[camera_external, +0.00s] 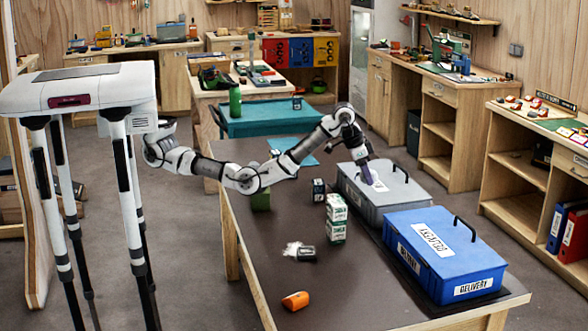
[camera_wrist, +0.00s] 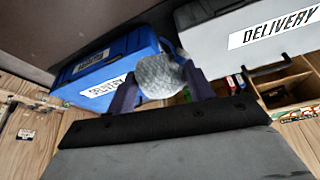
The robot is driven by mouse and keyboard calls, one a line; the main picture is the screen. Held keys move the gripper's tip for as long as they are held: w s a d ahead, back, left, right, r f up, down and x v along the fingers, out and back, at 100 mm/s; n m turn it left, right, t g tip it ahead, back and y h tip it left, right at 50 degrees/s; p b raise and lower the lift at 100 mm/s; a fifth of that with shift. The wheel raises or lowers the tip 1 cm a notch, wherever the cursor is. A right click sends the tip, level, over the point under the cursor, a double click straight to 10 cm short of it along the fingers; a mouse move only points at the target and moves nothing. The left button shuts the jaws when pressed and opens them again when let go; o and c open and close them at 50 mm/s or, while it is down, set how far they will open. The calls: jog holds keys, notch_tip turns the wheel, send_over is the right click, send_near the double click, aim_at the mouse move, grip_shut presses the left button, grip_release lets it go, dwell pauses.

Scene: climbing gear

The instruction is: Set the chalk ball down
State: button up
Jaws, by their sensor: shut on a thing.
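The chalk ball (camera_wrist: 158,74) is a rough, pale grey lump in the wrist view. My gripper (camera_wrist: 160,86) is shut on it, with one dark finger on each side. In the external view my gripper (camera_external: 366,174) points down at the grey box (camera_external: 395,207), over or in front of its lid; I cannot tell whether they touch. The ball cannot be made out in the external view.
The blue delivery box (camera_external: 478,268) stands beside the grey box on the dark table (camera_external: 370,298). Stacked green-and-white cartons (camera_external: 336,230), a small dark carton (camera_external: 318,190), a tipped carton with white spill (camera_external: 306,254) and an orange cup (camera_external: 295,300) are nearby. The front table middle is clear.

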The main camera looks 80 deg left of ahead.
jog(key=m, duration=0.2)
send_over(353, 262)
jog(key=s, duration=0.1)
jog(key=shift+h, duration=0.3)
jog(key=f+p, duration=0.1)
jog(key=f, duration=0.4)
jog(key=f+p, duration=0.1)
jog(key=f, duration=0.9)
jog(key=shift+s+a+p, duration=0.25)
jog(key=shift+p, duration=0.15)
jog(key=shift+f+p, duration=0.45)
jog(key=shift+f, duration=2)
jog(key=shift+f, duration=0.2)
jog(key=o, duration=1)
jog(key=shift+c, duration=0.2)
